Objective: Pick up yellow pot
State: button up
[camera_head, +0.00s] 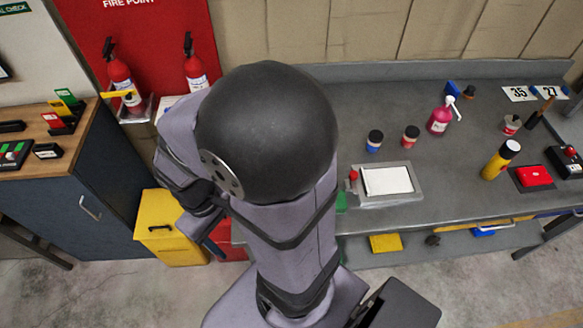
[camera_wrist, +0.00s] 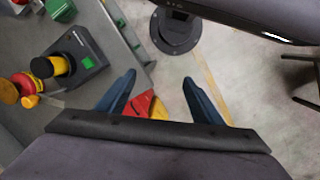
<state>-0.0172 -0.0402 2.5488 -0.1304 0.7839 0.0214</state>
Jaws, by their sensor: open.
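My gripper (camera_wrist: 160,78) is open, with its two dark blue fingers apart in the wrist view. No pot is between the fingers. In the head view, a blue pot (camera_head: 375,141) and a red pot (camera_head: 411,137), both with black lids, stand on the grey bench. No yellow pot of that kind shows there; my arm hides part of the scene.
A yellow bottle (camera_head: 500,160) and a pink pump bottle (camera_head: 440,117) stand on the bench (camera_head: 335,110). A white pad (camera_head: 387,180) lies near its front edge. A yellow bin (camera_head: 170,232) stands on the floor, left of my arm. Fire extinguishers (camera_head: 121,76) stand by the wall.

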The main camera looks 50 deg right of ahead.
jog(key=s+d+f+n+g+h+b, duration=0.25)
jog(key=d+n+h, duration=0.2)
jog(key=d, duration=0.25)
jog(key=s+d+f+n+g+h+b, duration=0.25)
jog(key=d+f+h, duration=0.2)
jog(key=d, duration=0.35)
jog(key=w+d+n+t+h+b, duration=0.1)
jog(key=w+n+t+h, duration=0.1)
jog(key=w+n, duration=0.1)
jog(key=w+d+f+n+t+h+b, duration=0.1)
jog(key=w+d+n+t+h+b, duration=0.1)
jog(key=w+n+h, duration=0.1)
jog(key=w+d+f+n+t+h+b, duration=0.1)
jog(key=w+d+n+t+h+b, duration=0.1)
jog(key=n+t, duration=0.1)
jog(key=shift+w+f+n+h, duration=0.25)
jog(key=shift+w+n+h, duration=0.15)
jog(key=shift+n, duration=0.2)
jog(key=shift+w+f+n+t, duration=0.15)
jog(key=shift+w+n+t, duration=0.25)
jog(key=shift+t, duration=0.2)
jog(key=shift+d, duration=0.1)
jog(key=shift+d+p, duration=0.35)
jog(key=shift+d, duration=0.6)
